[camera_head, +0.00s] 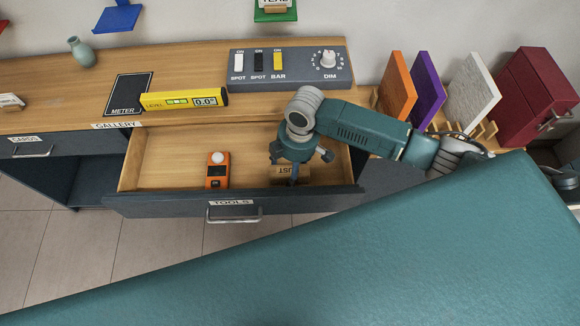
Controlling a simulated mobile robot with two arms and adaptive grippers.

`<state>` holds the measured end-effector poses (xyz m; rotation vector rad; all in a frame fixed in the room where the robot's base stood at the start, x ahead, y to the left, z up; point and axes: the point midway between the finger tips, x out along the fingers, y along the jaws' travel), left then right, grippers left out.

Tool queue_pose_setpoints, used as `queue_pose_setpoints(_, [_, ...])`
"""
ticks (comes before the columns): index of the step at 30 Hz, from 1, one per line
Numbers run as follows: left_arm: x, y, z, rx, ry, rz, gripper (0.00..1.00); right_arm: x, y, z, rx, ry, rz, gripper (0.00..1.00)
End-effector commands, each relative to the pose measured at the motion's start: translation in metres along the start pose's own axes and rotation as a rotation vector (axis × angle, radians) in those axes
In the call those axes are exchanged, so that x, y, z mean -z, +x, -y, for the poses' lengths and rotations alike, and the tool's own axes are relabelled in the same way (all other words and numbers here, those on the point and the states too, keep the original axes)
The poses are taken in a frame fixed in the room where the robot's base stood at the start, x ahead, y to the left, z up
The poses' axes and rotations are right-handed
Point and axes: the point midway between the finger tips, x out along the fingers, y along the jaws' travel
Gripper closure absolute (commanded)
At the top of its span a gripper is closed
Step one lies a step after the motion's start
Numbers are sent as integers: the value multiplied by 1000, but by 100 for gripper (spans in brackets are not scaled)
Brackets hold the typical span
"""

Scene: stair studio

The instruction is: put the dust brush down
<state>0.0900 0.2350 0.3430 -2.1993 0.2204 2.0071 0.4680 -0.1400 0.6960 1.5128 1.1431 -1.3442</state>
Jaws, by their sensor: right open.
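The dust brush (283,180) lies in the open tools drawer (160,165), near its right side. Only part of its wooden body with dark lettering shows; my gripper hides the rest. My right gripper (296,172) points down into the drawer, directly over the brush, with its fingers spread. I cannot tell whether the fingers touch the brush.
On the counter are a yellow level (180,101), a grey switch panel (290,70) and a dark meter mat (128,94). Coloured panels (398,86) and a red cabinet (540,95) stand at right.

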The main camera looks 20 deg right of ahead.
Motion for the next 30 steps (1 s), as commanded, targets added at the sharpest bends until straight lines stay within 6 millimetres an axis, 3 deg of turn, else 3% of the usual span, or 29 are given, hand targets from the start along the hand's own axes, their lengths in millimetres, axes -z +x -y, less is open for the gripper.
queue_pose_setpoints(16, [0,-2,1,1,0,1,60,0,-102,-2,-3,0,-2,33])
queue_pose_setpoints(21, [0,-2,1,1,0,1,60,0,-117,-1,-1,1,-1,33])
queue_pose_setpoints(30, [0,-2,1,1,0,1,60,0,-120,-1,0,1,-1,33])
